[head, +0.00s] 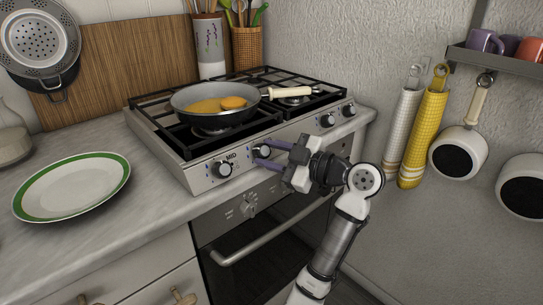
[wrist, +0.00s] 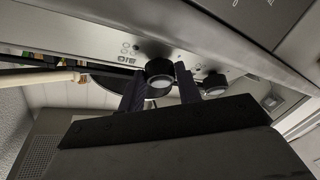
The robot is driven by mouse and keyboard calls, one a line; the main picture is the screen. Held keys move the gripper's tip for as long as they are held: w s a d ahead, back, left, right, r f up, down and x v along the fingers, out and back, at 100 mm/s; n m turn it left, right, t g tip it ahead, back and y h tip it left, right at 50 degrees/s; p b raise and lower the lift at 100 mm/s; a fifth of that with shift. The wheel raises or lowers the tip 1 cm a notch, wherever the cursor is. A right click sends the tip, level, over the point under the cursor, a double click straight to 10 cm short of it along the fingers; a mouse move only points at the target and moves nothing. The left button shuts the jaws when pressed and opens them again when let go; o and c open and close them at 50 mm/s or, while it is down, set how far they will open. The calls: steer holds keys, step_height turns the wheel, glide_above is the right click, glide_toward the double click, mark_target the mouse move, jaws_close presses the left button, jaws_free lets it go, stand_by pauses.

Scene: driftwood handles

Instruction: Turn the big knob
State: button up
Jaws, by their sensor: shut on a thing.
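My gripper (head: 262,152) reaches in from the right at the stove's front panel. Its two dark purple fingers lie on either side of a round black-and-silver stove knob (head: 262,151) and are shut on it. In the wrist view this knob (wrist: 159,77) sits between the fingertips (wrist: 160,86). Another knob (head: 221,169) stands just to its left, and two more, a nearer one (head: 327,120) and a farther one (head: 348,109), are farther right. An oven dial (head: 249,204) is on the lower panel. I cannot tell by size which knob is the big one.
A pan (head: 190,117) with eggs stands on the stove, its pale handle (head: 289,92) pointing right. The oven handle (head: 260,240) juts out below my gripper. A green-rimmed plate (head: 72,184) lies on the left counter. Towels (head: 424,125) and hanging pans (head: 458,143) are on the right wall.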

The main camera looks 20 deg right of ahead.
steer(key=o, duration=1)
steer(key=shift+c, duration=0.2)
steer(key=f+b+v, duration=0.1)
steer(key=v, duration=1.2)
steer(key=shift+s+d+r, duration=0.2)
steer(key=shift+s+r, duration=0.1)
steer(key=shift+r, duration=0.25)
